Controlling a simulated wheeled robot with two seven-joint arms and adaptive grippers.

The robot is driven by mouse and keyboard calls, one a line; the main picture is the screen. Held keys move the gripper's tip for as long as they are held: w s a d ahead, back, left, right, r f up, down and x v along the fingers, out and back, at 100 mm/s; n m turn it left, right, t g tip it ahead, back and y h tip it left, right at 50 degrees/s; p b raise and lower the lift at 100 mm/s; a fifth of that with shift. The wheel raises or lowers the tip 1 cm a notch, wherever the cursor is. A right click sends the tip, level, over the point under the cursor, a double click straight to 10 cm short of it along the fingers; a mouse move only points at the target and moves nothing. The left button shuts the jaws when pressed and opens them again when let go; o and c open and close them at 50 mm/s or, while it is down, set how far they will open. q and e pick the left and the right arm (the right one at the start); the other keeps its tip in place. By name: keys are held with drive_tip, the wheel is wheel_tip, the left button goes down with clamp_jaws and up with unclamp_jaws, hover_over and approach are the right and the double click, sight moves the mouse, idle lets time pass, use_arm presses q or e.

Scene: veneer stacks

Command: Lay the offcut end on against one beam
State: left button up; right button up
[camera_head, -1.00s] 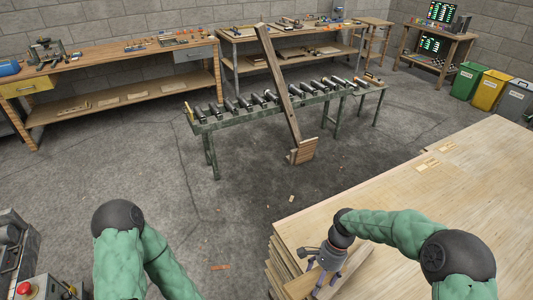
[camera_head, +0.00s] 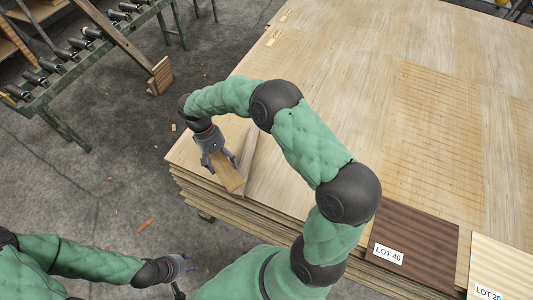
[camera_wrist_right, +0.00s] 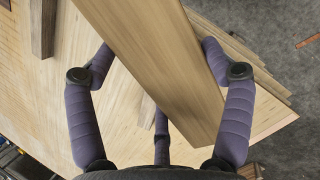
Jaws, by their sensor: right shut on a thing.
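My right gripper (camera_head: 222,162) is shut on a pale flat wooden offcut (camera_head: 230,177) above the near left corner of the veneer stack (camera_head: 320,60). In the right wrist view the offcut (camera_wrist_right: 160,60) runs slantwise between the fingers (camera_wrist_right: 160,95). A narrow beam (camera_head: 250,150) lies on the stack just right of it, partly hidden by my arm. In the wrist view a beam (camera_wrist_right: 42,30) shows at upper left, apart from the offcut. A small bit of wood (camera_wrist_right: 148,108) shows below the offcut, mostly hidden. My left gripper (camera_head: 181,283) is low over the floor, its fingers unclear.
A roller conveyor (camera_head: 75,60) with a leaning plank (camera_head: 115,35) stands at upper left. A dark LOT 40 panel (camera_head: 415,228) and a pale LOT 20 panel (camera_head: 500,265) lie at the stack's right front. Scraps (camera_head: 146,225) lie on the otherwise open floor.

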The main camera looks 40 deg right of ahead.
drive_tip(key=s+d+f+m+t+y+b, duration=0.1)
drive_tip(key=s+d+f+m+t, duration=0.2)
drive_tip(key=s+d+m, duration=0.7)
drive_tip(key=s+d+f+m+t+y+b, duration=0.1)
drive_tip(key=s+f+m+t, duration=0.3)
drive_tip(key=m, duration=1.3)
drive_tip(key=g+b, duration=0.1)
drive_tip(key=b, duration=0.3)
hover_over(277, 171)
drive_tip(key=f, duration=0.9)
drive_tip(key=shift+s+d+f, duration=0.1)
drive_tip(key=shift+s+f, duration=0.15)
drive_tip(key=shift+w+d+f+b, duration=0.15)
drive_tip(key=shift+f+b, duration=0.15)
drive_tip(key=shift+b, duration=0.05)
drive_tip(key=shift+f+b, duration=0.45)
drive_tip(key=shift+f, duration=1)
drive_tip(key=shift+f+b, duration=0.3)
